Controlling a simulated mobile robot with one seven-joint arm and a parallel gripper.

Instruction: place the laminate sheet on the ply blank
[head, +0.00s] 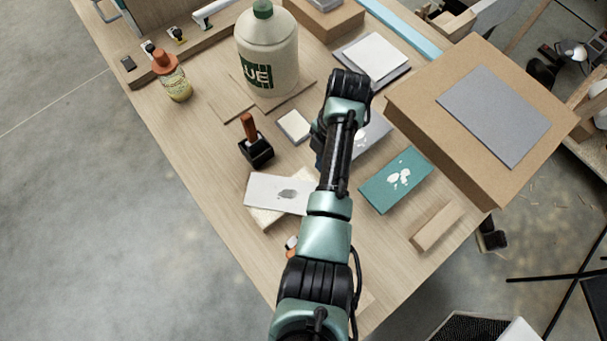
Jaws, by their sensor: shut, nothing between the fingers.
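Several flat sheets lie on the workbench, and I cannot tell for certain which is the laminate sheet or the ply blank. A pale sheet with a grey patch (277,194) lies over a cream board (262,216), left of my arm. A teal sheet with white blotches (384,191) lies right of my arm. A grey sheet (378,130) is partly hidden behind my arm. A white sheet (372,53) rests on a darker one at the back. My arm reaches up the middle of the head view; its gripper fingers are hidden.
A big glue bottle (267,62), an orange-capped bottle (170,76) and a wooden-handled tool (254,148) stand left. A large brown box (420,97) bearing a grey sheet (495,113) fills the right. A wood block (437,226) lies near the front edge.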

